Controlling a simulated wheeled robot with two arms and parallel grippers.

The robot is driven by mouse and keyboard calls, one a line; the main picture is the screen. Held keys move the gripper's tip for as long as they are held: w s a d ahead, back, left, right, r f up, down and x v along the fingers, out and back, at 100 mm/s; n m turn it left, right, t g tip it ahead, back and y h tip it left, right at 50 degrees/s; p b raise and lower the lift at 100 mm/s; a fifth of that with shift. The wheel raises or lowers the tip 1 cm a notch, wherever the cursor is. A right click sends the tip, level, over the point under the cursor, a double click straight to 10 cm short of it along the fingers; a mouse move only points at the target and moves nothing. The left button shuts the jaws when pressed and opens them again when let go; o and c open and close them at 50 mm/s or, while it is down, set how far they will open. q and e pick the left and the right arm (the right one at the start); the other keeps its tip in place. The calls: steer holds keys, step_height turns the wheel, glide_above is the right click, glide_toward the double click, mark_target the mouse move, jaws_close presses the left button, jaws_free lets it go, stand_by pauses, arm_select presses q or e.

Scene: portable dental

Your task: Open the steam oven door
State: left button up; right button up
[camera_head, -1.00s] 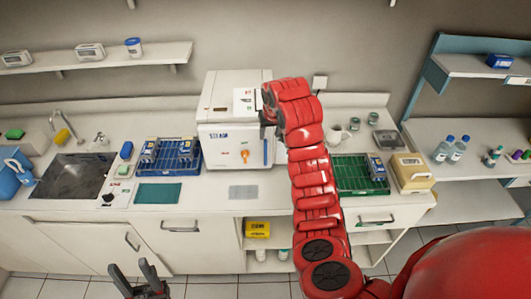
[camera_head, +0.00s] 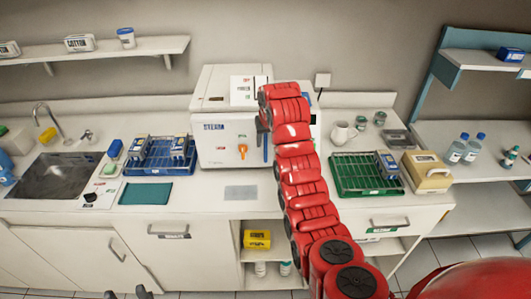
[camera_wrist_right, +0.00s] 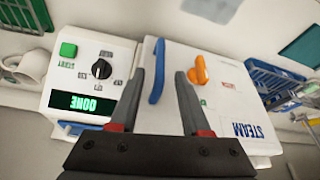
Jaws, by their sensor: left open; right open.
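The steam oven (camera_head: 218,150) is a white box on the counter, its door closed. Its front carries an orange knob (camera_head: 243,151) and a blue upright handle (camera_head: 266,148). The right wrist view shows the blue handle (camera_wrist_right: 157,72) between the spread fingers of my right gripper (camera_wrist_right: 159,76), with the orange knob (camera_wrist_right: 199,71) beside it. The fingers are open; I cannot tell whether they touch the handle. In the head view my red right arm hides part of the oven's right side. My left gripper (camera_head: 129,294) is open at the bottom edge, mostly cut off.
The right wrist view shows a control panel with a display (camera_wrist_right: 85,103) reading DONE, a black dial (camera_wrist_right: 101,69) and a green button (camera_wrist_right: 68,49). A blue rack (camera_head: 160,157) stands left of the oven, a green rack (camera_head: 350,176) right. A grey plate (camera_head: 240,192) lies in front.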

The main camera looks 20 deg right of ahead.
mark_target(266, 143)
steer(key=shift+p+x, duration=0.45)
steer(key=shift+x, duration=1.3)
steer(key=shift+w, duration=0.1)
jaws_close()
